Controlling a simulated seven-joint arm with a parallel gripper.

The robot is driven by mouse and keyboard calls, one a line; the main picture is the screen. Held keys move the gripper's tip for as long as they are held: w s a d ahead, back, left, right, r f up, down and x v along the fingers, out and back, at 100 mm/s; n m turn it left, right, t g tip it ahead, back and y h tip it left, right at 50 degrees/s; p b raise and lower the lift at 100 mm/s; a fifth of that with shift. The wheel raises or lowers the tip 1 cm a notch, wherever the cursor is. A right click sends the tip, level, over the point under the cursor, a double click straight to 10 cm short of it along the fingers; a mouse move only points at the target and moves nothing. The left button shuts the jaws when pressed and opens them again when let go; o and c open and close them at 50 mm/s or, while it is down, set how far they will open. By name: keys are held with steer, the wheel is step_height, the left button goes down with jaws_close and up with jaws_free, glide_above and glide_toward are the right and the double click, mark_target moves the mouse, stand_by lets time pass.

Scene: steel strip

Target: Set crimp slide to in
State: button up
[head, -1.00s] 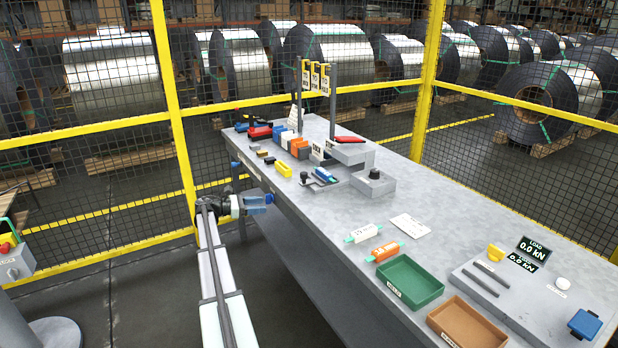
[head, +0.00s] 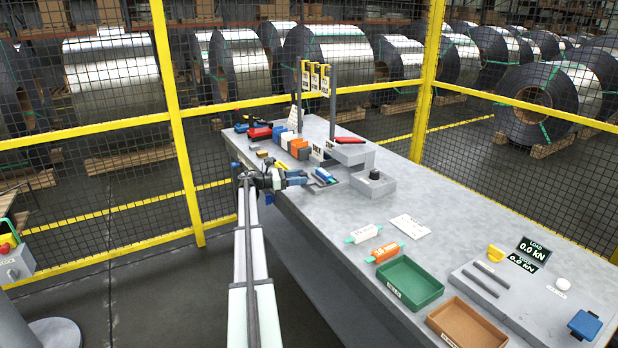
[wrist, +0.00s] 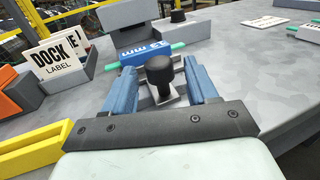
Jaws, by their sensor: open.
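The crimp slide's black knob (wrist: 160,70) stands upright on a small grey plate (wrist: 168,98) in the wrist view. In the head view my gripper's fingers seem to cover the knob. My gripper (wrist: 161,62) is open, with one blue finger on each side of the knob. Gaps show on both sides, so it does not grip the knob. In the head view my gripper (head: 298,178) is at the bench's near edge. A blue block (wrist: 143,54) marked in mm, with green rod ends, lies just beyond the knob; it also shows in the head view (head: 325,176).
A grey block with a black button (head: 375,175) stands right of the slide. A "DOCK LABEL" card (wrist: 55,57) and a yellow bin (wrist: 35,145) are close on the left. A green tray (head: 410,282) and brown tray (head: 468,322) lie farther right.

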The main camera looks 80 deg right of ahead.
mark_target(309, 183)
steer(key=shift+x, duration=2.2)
jaws_close()
